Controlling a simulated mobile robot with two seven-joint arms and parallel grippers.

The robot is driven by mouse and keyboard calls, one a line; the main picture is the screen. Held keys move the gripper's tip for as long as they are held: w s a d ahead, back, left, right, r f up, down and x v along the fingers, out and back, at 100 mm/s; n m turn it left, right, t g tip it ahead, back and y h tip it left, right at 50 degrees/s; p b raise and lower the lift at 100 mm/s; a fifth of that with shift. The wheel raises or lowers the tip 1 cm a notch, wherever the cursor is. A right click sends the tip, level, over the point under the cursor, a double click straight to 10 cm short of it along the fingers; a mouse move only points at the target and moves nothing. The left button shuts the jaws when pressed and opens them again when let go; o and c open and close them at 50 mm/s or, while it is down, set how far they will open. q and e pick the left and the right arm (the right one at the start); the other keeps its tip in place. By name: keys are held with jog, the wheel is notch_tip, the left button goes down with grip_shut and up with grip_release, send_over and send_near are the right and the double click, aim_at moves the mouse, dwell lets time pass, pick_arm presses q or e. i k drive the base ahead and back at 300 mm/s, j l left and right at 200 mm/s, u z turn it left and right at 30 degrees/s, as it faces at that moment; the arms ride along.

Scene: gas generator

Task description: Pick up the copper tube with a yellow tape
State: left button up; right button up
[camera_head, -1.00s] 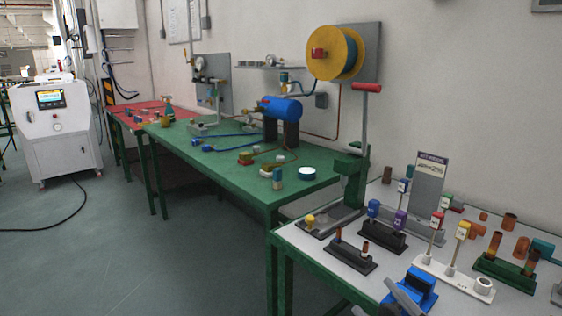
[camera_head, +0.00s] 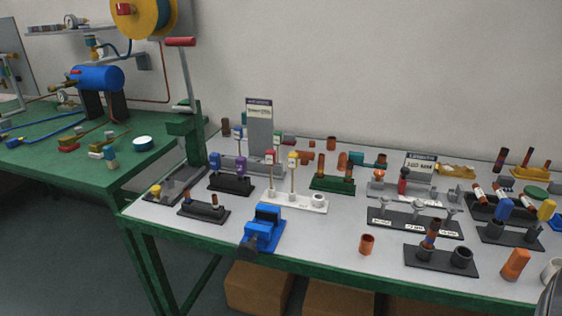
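I cannot pick out a yellow tape for certain on any copper tube; they are too small. A copper-coloured tube with a dark band (camera_head: 431,235) stands in a dark two-socket holder (camera_head: 425,264) at the front right of the white-topped table. Two short copper tubes stand upright in a green holder (camera_head: 326,185) near the middle. A short, wide copper piece (camera_head: 366,244) stands loose near the front edge. Several tubes with white labels lie in a black tray (camera_head: 488,209) at the right. Neither gripper is in view.
A blue vise (camera_head: 264,228) sits at the table's front edge. A green lever press (camera_head: 186,135) stands at the left. White (camera_head: 300,201) and dark (camera_head: 230,185) tool holders fill the middle. Brown boxes (camera_head: 258,288) lie below. Bare tabletop shows around the front middle.

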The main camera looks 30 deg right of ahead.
aim_at(321, 157)
jog(key=z, duration=1.3)
